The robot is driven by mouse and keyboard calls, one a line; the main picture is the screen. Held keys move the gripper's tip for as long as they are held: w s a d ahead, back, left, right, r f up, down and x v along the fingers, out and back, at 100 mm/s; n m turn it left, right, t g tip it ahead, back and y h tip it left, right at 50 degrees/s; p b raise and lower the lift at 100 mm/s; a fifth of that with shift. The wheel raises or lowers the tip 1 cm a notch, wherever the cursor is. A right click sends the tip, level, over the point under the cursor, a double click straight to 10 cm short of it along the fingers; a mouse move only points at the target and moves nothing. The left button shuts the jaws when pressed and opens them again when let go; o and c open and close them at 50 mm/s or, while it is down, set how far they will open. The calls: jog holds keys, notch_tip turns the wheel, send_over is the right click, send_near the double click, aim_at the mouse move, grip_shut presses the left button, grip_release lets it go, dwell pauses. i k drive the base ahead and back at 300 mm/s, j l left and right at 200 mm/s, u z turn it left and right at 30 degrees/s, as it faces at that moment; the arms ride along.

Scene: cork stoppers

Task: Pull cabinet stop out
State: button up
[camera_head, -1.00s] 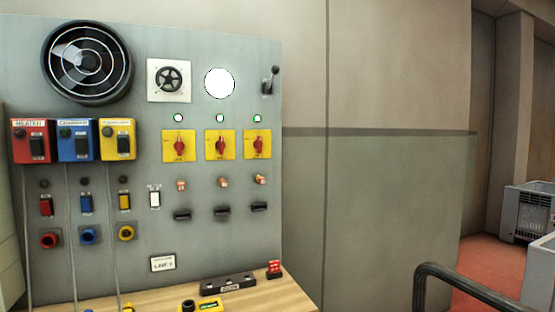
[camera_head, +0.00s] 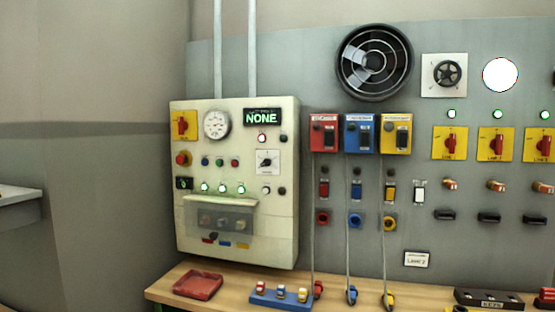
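Whether the knob is pressed in or out cannot be told at this size. A green display (camera_head: 263,118) on the cabinet reads NONE. My gripper and arm are not in view.
The wooden bench (camera_head: 232,288) runs below, with a red tray (camera_head: 198,285) and a blue rack (camera_head: 280,297) holding several small pieces. Red, blue and yellow boxes (camera_head: 396,134) with hanging cables are right of the cabinet. A pale ledge (camera_head: 18,205) juts in at far left.

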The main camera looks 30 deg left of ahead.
aim_at(179, 160)
jog(key=u, duration=1.6)
